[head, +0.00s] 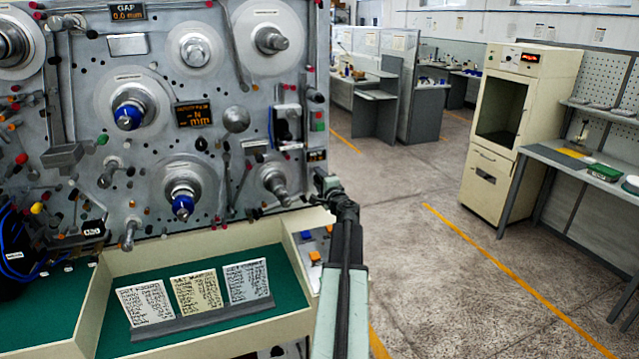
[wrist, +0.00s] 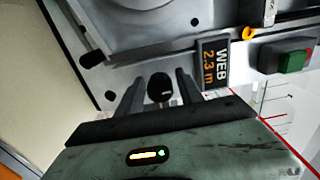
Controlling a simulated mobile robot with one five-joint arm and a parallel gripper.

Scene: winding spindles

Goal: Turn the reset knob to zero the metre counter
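In the wrist view a small black knob (wrist: 160,88) stands out from the grey machine panel. The metre counter (wrist: 213,62), a dark display with orange characters, reads "WEB 2.3 m" just right of it. My gripper (wrist: 160,76) is open, with one finger on each side of the knob and a visible gap to both. In the head view my gripper (head: 326,182) is at the right edge of the machine panel, just below the small counter display (head: 316,155). The knob is not clearly visible there.
A green button (wrist: 293,61) on a grey box and a yellow-orange part (wrist: 248,33) lie right of the counter. Spindles, including a blue-tipped one (head: 182,205), stick out of the panel. Three cards stand on the green tray (head: 105,320).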

